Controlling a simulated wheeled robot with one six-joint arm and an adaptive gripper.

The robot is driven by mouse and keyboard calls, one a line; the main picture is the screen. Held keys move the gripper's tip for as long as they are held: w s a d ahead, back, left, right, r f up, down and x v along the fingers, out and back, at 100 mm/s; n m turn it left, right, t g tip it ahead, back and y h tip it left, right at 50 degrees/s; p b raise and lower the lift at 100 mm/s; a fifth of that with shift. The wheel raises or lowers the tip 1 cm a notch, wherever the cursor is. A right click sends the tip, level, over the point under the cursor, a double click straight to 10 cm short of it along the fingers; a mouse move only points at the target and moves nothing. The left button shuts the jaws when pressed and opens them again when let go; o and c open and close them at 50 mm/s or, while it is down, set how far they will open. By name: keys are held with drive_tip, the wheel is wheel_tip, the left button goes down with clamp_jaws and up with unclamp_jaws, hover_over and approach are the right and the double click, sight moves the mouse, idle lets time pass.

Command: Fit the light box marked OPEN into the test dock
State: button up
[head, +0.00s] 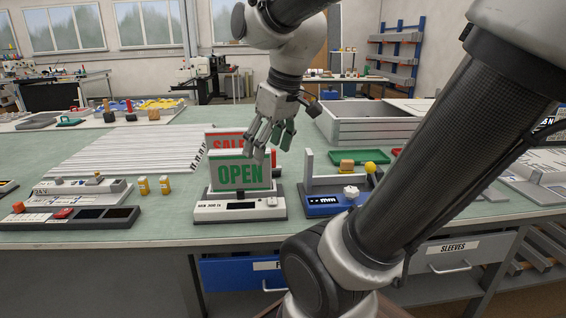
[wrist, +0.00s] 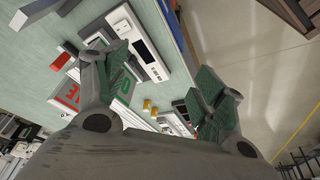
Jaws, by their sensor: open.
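The unit also shows in the wrist view (wrist: 139,37). My gripper (head: 271,140) is open and empty, fingers pointing down, near the upper right of the OPEN box. In the wrist view the open fingers (wrist: 163,65) are spread, and the left finger partly hides the signs.
A red SALE box (head: 228,139) stands close behind the OPEN box. A blue unit with a white post (head: 336,196) stands right of it. Yellow pieces (head: 154,185) and grey devices (head: 80,192) lie left. Slats (head: 130,150) and a large grey crate (head: 365,128) lie behind.

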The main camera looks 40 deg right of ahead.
drive_tip(key=s+f+m, duration=0.2)
drive_tip(key=s, duration=0.3)
drive_tip(key=shift+s+f+m+t+h, duration=0.15)
drive_tip(key=shift+s+m+t+h, duration=0.15)
drive_tip(key=shift+t, duration=0.1)
